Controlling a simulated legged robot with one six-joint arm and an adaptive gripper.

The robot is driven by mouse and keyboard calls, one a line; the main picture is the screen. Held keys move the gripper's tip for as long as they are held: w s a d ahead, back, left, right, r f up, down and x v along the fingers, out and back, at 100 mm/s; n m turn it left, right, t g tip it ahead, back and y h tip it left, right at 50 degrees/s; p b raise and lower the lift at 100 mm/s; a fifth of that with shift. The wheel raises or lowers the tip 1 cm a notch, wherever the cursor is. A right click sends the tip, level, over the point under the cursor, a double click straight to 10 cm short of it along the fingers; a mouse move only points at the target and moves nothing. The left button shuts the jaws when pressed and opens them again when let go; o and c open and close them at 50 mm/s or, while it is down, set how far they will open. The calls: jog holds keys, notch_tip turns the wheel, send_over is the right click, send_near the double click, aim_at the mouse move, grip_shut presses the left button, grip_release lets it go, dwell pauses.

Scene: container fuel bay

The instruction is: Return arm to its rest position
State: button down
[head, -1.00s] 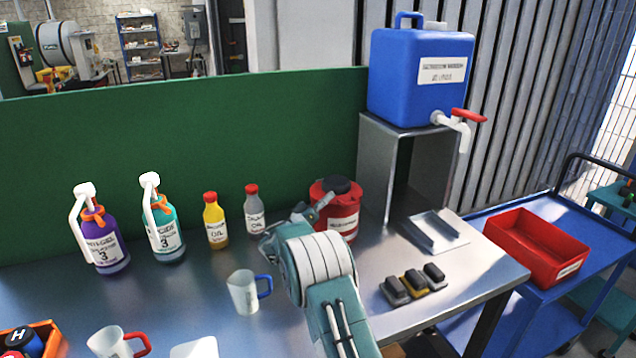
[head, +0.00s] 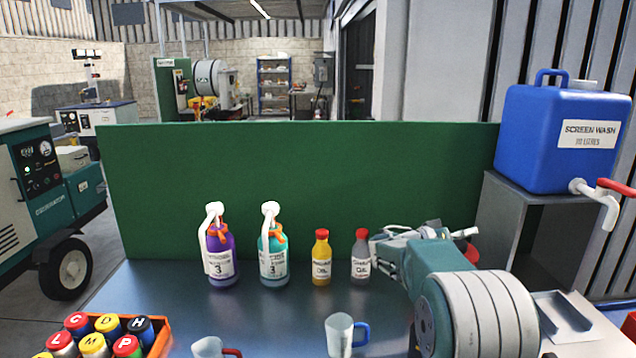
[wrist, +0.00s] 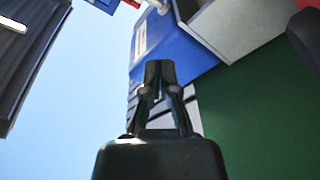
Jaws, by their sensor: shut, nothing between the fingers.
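The gripper's fingers cannot be made out in the head view.
A purple bottle (head: 221,262), a teal bottle (head: 273,262), a yellow oil bottle (head: 321,260) and a grey oil bottle (head: 361,257) stand before the green panel. A blue-handled jug (head: 340,336) is left of my arm. A crate (head: 158,340) of coloured cans stands front left.

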jog(key=s+a+f+n+g+y, duration=0.1)
jog(key=s+a+n+y, duration=0.3)
jog(key=s, duration=0.6)
jog(key=s+a+m+y, duration=0.1)
jog(key=s+y, duration=0.4)
jog(key=s, duration=0.5)
jog(key=s+a+f+n+t+y, duration=0.1)
jog(key=s+a+f+n+y, duration=0.1)
jog(key=s+a+y, duration=0.3)
jog(key=s+a+f+n+t+y, duration=0.2)
jog(key=s+a+f+y, duration=0.2)
jog(key=s+a, duration=0.5)
jog(key=shift+s+a+n+t+y, duration=0.25)
jog(key=shift+s+n+y, duration=0.2)
jog(key=shift+s, duration=0.8)
